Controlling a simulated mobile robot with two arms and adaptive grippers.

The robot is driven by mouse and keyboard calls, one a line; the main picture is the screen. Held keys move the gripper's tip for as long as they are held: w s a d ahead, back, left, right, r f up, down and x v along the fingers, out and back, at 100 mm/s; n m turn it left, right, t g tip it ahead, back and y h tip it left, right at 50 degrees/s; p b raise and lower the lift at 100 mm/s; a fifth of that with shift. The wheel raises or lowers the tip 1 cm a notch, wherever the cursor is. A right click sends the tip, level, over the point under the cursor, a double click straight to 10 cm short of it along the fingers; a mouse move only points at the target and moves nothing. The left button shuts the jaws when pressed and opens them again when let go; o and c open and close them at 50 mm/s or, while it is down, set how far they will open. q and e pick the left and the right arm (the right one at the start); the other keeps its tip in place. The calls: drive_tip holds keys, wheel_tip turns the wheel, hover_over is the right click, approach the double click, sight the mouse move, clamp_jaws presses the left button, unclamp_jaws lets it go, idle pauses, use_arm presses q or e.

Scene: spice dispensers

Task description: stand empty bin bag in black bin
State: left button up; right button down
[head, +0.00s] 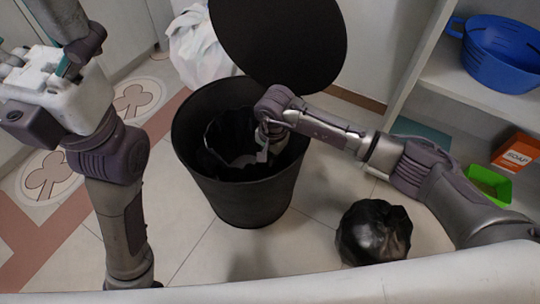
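The black bin (246,203) stands upright on the tiled floor in the middle of the head view, with its round black lid (282,38) raised behind the opening. A black bin bag (226,134) is inside the bin, its open mouth spread as a ragged ring below the bin's rim. My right gripper (262,150) reaches down into the bin from the right, at the right edge of the bag's mouth. Its fingertips are small and dark, so I cannot tell whether it grips the bag. My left arm is raised at the left; its gripper cannot be made out clearly.
A stuffed black bag (374,232) lies on the floor right of the bin. A white bag (197,47) lies behind it. Shelving at the right holds a blue basket (503,52), an orange soap box (517,152) and a green container (489,186).

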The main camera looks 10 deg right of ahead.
drive_tip(key=c, duration=1.2)
unclamp_jaws()
drive_tip(key=shift+c, duration=0.2)
wheel_tip(320, 180, up, 12)
drive_tip(key=shift+s+d, duration=0.25)
drive_tip(key=shift+d, duration=0.05)
